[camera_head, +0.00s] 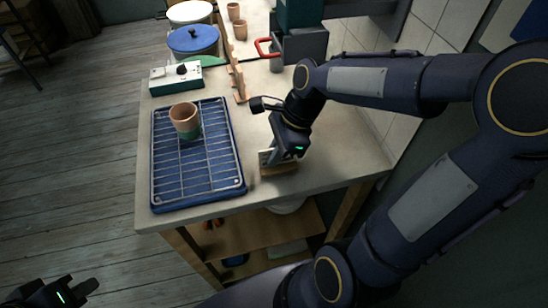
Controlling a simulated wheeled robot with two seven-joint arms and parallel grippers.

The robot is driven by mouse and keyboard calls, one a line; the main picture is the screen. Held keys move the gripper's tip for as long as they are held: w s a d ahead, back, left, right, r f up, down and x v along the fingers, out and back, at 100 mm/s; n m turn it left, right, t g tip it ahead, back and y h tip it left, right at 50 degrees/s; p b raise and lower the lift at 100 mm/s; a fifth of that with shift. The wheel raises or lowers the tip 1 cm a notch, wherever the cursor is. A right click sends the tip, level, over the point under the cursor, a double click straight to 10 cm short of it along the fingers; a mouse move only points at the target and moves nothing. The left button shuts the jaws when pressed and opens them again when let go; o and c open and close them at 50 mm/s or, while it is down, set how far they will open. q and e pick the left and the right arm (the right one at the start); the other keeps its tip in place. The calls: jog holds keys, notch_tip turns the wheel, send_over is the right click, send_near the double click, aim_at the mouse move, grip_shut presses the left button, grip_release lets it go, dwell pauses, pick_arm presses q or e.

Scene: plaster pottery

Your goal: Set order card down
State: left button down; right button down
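My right gripper (279,154) points down near the front right part of the counter. A small tan piece, which looks like the order card (268,170), is at its fingertips, tilted and low against the countertop. The gripper appears shut on it; the fingers cover part of it, and I cannot tell whether its lower edge touches the counter. My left gripper (84,289) is at the bottom left, away from the counter, over the floor. The gap between its fingers is too unclear to tell.
A terracotta and green cup (185,117) stands on a wire rack in a blue tray (242,188) left of the card. Behind are a control box (175,78), a wooden stand (237,73) and a blue-lidded pot (193,39). The counter right of the card is clear.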

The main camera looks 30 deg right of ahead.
jog(key=shift+f, duration=0.9)
jog(key=shift+f, duration=0.15)
jog(key=c, duration=1.6)
grip_release()
